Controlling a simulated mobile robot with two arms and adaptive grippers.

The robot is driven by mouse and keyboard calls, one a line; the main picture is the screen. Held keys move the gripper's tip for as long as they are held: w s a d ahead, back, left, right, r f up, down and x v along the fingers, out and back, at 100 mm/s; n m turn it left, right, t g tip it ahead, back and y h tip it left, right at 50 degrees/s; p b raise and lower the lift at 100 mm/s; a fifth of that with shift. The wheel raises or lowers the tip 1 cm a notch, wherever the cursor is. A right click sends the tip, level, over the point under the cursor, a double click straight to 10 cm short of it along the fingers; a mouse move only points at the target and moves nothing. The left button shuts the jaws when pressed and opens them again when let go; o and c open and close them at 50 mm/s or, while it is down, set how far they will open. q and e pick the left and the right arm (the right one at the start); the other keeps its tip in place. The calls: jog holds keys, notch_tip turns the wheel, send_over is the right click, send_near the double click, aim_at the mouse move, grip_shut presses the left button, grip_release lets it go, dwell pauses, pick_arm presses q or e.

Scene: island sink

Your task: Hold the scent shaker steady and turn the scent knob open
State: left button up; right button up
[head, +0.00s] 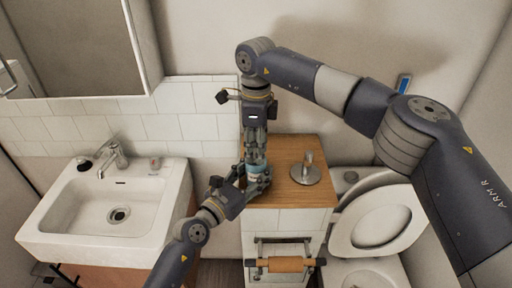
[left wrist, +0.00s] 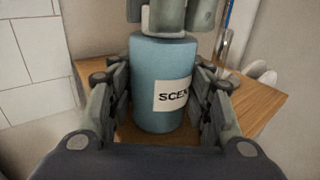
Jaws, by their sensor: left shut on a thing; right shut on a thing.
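The scent shaker (left wrist: 158,95) is a blue-green cylinder with a white label reading "SCEN", upright above or on the wooden cabinet top; I cannot tell if it touches. In the head view the shaker (head: 256,170) is small and partly hidden by my grippers. My left gripper (head: 258,184) is shut around its body, with a finger on each side in the left wrist view (left wrist: 160,110). My right gripper (head: 256,155) comes from above and is shut on the shaker's top. The scent knob is hidden between the right fingers.
The wooden cabinet top (head: 290,155) also bears a metal stand with a round base (head: 306,174). A white sink (head: 105,215) with a faucet (head: 113,157) is at left, a toilet (head: 375,220) at right. A tiled wall (head: 180,125) stands behind. A paper roll holder (head: 285,264) is below.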

jog(key=shift+d+n, duration=0.1)
jog(key=shift+n, duration=0.2)
jog(key=o, duration=1.1)
jog(key=shift+r, duration=0.15)
notch_tip(320, 180, up, 12)
jog(key=shift+f, duration=0.1)
pick_arm(q)
jog(key=o, duration=1.2)
jog(key=shift+o, duration=0.2)
